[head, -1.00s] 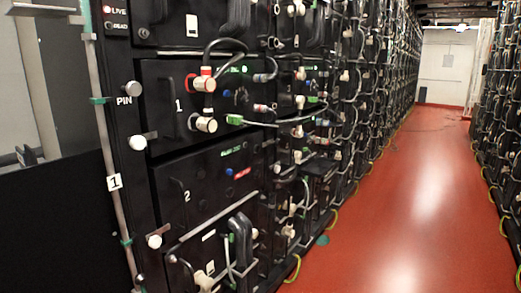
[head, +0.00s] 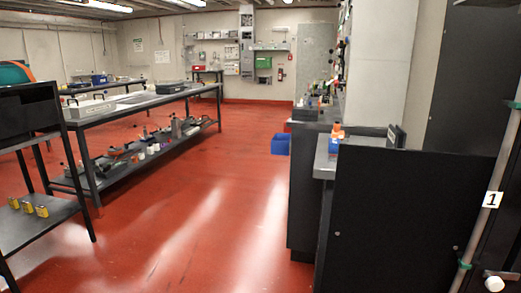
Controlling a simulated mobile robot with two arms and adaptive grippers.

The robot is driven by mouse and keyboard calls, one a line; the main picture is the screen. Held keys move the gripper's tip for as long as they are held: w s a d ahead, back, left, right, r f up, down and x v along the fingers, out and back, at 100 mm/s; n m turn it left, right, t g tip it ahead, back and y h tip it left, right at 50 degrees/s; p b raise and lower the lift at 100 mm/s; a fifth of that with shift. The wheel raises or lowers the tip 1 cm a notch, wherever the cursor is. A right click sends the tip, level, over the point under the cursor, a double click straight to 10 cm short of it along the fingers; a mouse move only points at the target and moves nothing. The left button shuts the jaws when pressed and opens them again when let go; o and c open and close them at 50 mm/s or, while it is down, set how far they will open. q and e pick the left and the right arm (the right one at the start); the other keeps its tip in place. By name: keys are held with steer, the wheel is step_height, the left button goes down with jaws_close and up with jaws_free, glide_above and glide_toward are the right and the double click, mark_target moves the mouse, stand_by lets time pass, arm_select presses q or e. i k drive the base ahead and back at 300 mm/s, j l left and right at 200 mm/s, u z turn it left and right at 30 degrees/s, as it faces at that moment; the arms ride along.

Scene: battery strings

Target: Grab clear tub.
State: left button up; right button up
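I cannot make out a clear tub in the head view; the items on the benches are small at this distance. A long grey workbench (head: 140,99) stands at left, with a lower shelf (head: 100,177) full of small tools and parts. A dark counter at right (head: 301,200) carries several small bottles and items, among them an orange-topped one (head: 336,131). Neither of my grippers is in view.
Red floor (head: 190,215) is open between the left benches and the right counter. A blue bin (head: 280,144) sits on the floor beside the counter. A black panel (head: 405,220) blocks the near right. A dark rack (head: 35,115) with yellow items stands near left.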

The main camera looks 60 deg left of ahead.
mark_target(338, 151)
steer(key=u, duration=1.55)
